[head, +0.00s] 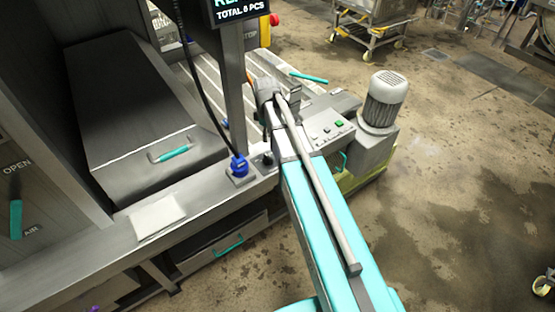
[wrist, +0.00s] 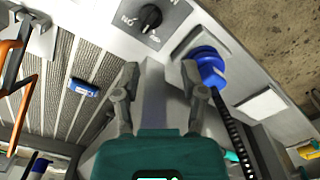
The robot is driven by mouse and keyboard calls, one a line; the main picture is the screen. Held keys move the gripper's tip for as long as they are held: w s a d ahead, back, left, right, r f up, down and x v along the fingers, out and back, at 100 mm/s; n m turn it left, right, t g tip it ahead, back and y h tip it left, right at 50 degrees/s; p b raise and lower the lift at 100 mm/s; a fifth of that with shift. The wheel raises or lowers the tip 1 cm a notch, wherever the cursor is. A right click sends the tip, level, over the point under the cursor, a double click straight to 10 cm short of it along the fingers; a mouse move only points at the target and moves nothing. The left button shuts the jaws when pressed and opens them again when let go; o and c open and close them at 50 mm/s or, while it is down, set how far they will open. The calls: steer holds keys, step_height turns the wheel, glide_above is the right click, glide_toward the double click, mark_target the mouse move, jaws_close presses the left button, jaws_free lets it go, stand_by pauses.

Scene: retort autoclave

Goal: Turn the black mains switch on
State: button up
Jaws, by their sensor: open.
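The black mains switch (wrist: 151,17) is a round knob on a grey plate with ON lettering, near the top of the wrist view. It also shows in the head view as a small dark knob (head: 265,158) on the bench, beside my arm. In the head view my fingers cannot be made out behind my arm.
A blue plug (wrist: 209,66) with a black cable stands close by the switch and my right finger; it also shows in the head view (head: 239,166). A post (head: 232,90) carries a display. A slatted conveyor (wrist: 62,95) and a motor (head: 385,98) are nearby.

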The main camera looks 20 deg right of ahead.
steer(key=s+a+r+m+p, duration=0.1)
steer(key=s+r+m+p, duration=0.2)
steer(key=s+m, duration=0.8)
steer(key=shift+s+a+r, duration=0.2)
steer(key=shift+s+r, duration=0.1)
steer(key=shift+s, duration=2.7)
steer(key=shift+s, duration=0.15)
